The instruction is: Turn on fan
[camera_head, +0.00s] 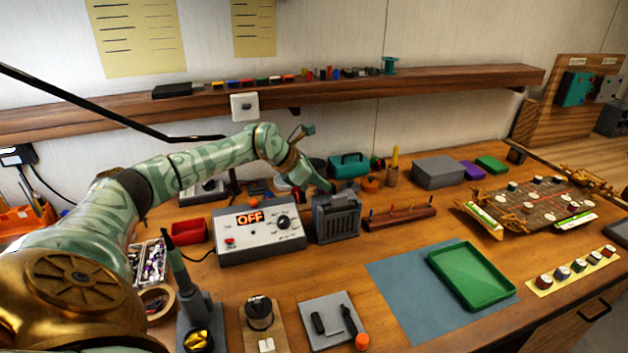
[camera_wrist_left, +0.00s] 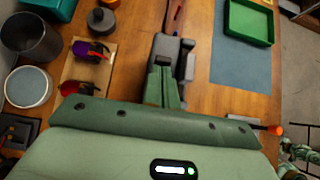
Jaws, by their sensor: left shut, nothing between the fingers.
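The fan (camera_head: 337,222) looks to be the dark grey box with a slotted front, standing upright on the bench just right of the white control box. In the left wrist view its grey housing (camera_wrist_left: 185,62) shows just beyond my fingers. My left gripper (camera_head: 328,187) is shut and empty, its fingertips at the top rear of the fan. In the left wrist view the closed green fingers (camera_wrist_left: 163,78) lie against or just over the housing; I cannot tell if they touch. No switch shows clearly. My right gripper is not seen.
The white control box (camera_head: 262,242) reads OFF. A wooden rack (camera_head: 400,218) stands right of the fan, and a teal case (camera_head: 348,166) behind it. A soldering-iron stand (camera_head: 198,310) is at the front left. A blue mat (camera_head: 400,275) bears a green tray (camera_head: 445,255).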

